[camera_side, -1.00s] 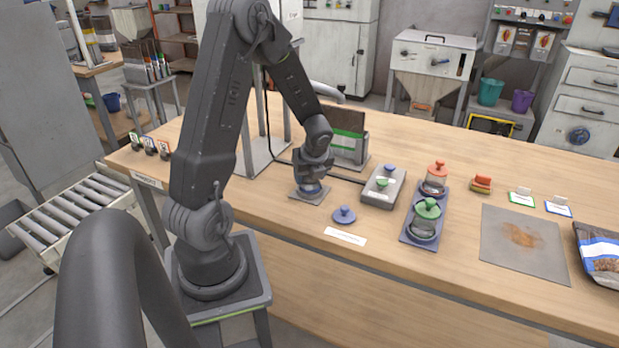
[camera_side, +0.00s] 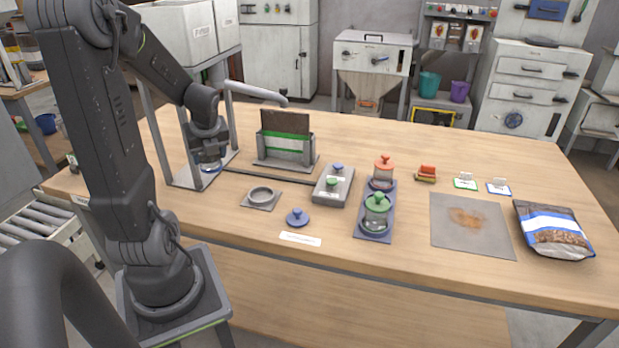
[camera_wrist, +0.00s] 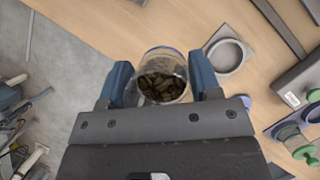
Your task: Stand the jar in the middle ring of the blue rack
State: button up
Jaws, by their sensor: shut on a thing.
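My gripper (camera_side: 208,150) is shut on a clear jar (camera_wrist: 163,75) with a blue band and no lid. Brown pellets lie inside it. The jar is between both blue jaws in the wrist view. In the side view it hangs beside the hopper stand, mostly hidden by my gripper; its height above the table is hard to judge. The blue rack (camera_side: 362,234) stands to the right. A red-lidded jar (camera_side: 383,171) is at its back end and a green-lidded jar (camera_side: 376,212) nearer the front. The rack between them is mostly hidden.
An empty grey ring plate (camera_side: 260,194) lies right of my gripper. A blue lid (camera_side: 297,217) lies on the table. A grey lid tray (camera_side: 334,186) stands between plate and rack. A green-striped holder (camera_side: 286,148) is behind. A stained mat (camera_side: 472,224) and pellet bag (camera_side: 553,230) are right.

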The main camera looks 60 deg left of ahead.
jog(key=w+m, duration=0.2)
jog(key=w, duration=1.1)
jog(key=m+t, duration=0.2)
jog(key=m, duration=0.1)
send_over(380, 188)
jog(key=s+d, duration=0.3)
jog(key=s, duration=0.1)
notch_tip(380, 188, down, 6)
jog(key=shift+d+f, duration=0.15)
jog(key=shift+w+d+f, duration=0.15)
jog(key=shift+d+f, duration=0.05)
jog(key=shift+f, duration=1.95)
